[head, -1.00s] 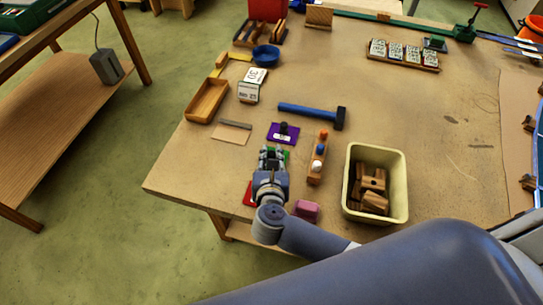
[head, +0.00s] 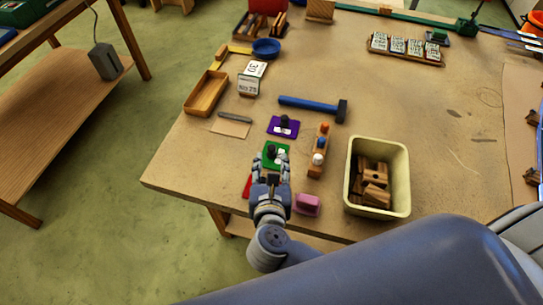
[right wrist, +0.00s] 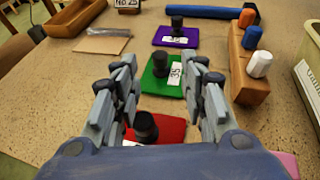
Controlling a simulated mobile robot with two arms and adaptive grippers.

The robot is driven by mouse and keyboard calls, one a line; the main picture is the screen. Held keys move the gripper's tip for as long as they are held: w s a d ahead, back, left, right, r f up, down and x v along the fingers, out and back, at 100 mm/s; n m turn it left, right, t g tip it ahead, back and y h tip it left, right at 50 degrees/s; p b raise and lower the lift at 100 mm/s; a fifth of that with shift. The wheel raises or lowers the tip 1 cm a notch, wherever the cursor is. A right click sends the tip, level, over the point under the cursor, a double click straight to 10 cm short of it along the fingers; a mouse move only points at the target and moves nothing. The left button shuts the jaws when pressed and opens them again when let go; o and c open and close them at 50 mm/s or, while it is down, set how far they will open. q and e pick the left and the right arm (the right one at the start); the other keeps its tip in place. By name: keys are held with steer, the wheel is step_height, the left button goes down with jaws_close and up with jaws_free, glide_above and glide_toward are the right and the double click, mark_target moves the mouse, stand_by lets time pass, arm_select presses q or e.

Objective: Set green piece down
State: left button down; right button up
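The green piece (head: 284,147) lies flat on the table, with a dark knob and a white label that shows in the right wrist view (right wrist: 157,88). My right gripper (head: 272,163) is open and empty at its near side. In the right wrist view its fingers (right wrist: 163,80) stand apart, with the green piece seen between and beyond them. The purple piece (head: 290,131) lies just behind the green one. The red piece (head: 248,186) lies nearer, partly hidden by the gripper; its dark knob shows in the right wrist view (right wrist: 146,127). My left gripper is not in view.
A wooden block with coloured pegs (head: 317,163) stands close right of the green piece. A pink block (head: 307,204) and a cream bin (head: 408,185) of wooden parts are to the right. A blue-handled hammer (head: 308,103) lies behind. Open table lies to the left.

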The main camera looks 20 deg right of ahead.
steer(key=b+v, duration=0.1)
steer(key=v, duration=0.4)
stand_by(0.5)
